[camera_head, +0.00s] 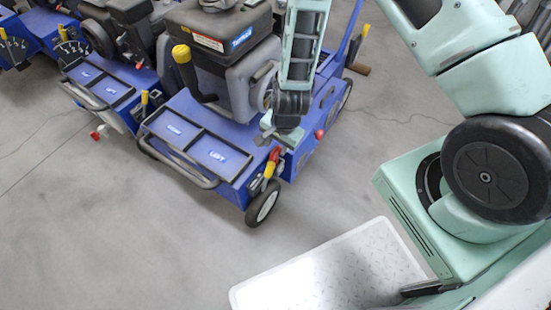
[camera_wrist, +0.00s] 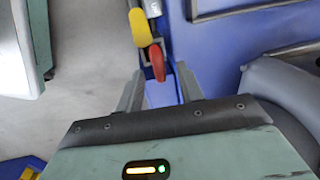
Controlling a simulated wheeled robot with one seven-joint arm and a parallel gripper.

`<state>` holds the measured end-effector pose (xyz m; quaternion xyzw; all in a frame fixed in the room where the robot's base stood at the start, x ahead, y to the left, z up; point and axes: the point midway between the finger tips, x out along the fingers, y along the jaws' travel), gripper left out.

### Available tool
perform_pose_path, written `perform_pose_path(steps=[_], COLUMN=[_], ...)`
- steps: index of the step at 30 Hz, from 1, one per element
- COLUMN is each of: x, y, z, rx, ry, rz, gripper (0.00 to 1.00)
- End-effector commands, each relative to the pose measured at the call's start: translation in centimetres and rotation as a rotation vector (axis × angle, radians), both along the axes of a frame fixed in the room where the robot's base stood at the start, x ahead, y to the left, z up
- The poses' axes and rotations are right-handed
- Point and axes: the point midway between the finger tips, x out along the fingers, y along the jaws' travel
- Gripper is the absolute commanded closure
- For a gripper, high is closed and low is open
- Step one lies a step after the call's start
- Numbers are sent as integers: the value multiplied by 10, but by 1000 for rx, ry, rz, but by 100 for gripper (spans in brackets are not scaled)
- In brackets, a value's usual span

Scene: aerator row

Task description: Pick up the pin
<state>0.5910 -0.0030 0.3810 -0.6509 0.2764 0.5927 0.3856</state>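A red looped piece (camera_wrist: 157,62), which may be the pin, shows just ahead of my gripper (camera_wrist: 160,88) in the wrist view. It sits beside a yellow handle (camera_wrist: 138,27) at the side of a blue machine. In the head view the red piece (camera_head: 274,155) is at the machine's front corner, above the wheel, with the yellow handle (camera_head: 269,170) below it. My gripper (camera_head: 268,130) is just above it there. The two fingers are apart, with the blue machine visible between them. I cannot tell whether either finger touches the red piece.
The blue aerator (camera_head: 208,150) has a front bar (camera_head: 180,172) and a black wheel (camera_head: 262,204) close to the gripper. A red knob (camera_head: 319,133) is on its side. Another aerator (camera_head: 105,92) stands to the left. The grey floor (camera_head: 120,240) in front is clear.

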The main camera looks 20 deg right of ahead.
Motion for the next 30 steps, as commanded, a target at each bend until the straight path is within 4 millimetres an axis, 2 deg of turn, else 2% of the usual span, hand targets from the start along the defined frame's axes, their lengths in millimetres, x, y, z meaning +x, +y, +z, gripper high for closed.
perform_pose_path(steps=[1,4,12,13,16,17,30], x=[0,3,4,4,4,4,4], y=[2,3,4,4,4,4,4], z=[-14,-26,-29,-29,-29,-29,-23], rx=[-1,-1,0,0,0,0,0], ry=[1,1,0,0,0,0,-1], rz=[1,0,0,0,0,0,0], gripper=[63,63,63,68,96,100,100])
